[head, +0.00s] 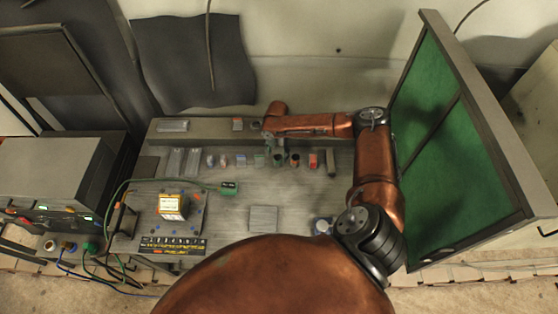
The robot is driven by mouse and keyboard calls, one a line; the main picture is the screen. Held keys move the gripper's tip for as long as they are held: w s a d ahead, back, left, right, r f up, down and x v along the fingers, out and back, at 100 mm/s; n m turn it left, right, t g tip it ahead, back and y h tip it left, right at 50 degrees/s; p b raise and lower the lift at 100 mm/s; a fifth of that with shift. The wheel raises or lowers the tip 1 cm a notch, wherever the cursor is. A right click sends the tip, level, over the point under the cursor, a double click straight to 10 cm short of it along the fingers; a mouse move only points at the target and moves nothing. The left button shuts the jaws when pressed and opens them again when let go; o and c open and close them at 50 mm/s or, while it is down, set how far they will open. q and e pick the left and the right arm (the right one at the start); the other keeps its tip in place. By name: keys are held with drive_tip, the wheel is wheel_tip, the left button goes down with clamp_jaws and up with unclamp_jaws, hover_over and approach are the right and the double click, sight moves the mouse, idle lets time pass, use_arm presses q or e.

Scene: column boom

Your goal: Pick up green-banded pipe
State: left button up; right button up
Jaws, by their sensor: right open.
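A row of small pipe-like pieces stands on the grey workbench (235,205), below its raised back ledge. A piece with a greenish tint (260,159) is in the middle of the row. A darker piece with some green (278,161) is just right of it. They are too small to tell which is the green-banded pipe. My right gripper (273,150) is open and points down over this part of the row. Its fingertips are small and dark, and I cannot tell whether they touch a piece. My left gripper is not in view.
A red piece (314,160) and a grey upright piece (331,162) stand to the right in the row. A green framed panel (465,140) stands at the right. The bench's middle front holds a flat grey plate (263,219).

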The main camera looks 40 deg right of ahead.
sight(278, 157)
drive_tip(key=shift+s+d+f+p, duration=0.15)
drive_tip(key=shift+f+p, duration=0.15)
drive_tip(key=shift+f, duration=0.85)
drive_tip(key=shift+s+a+f+p, duration=0.1)
drive_tip(key=shift+f+p, duration=0.15)
drive_tip(key=shift+f, duration=0.85)
drive_tip(key=shift+c, duration=0.7)
drive_tip(key=c, duration=1.2)
drive_tip(key=shift+r, duration=0.1)
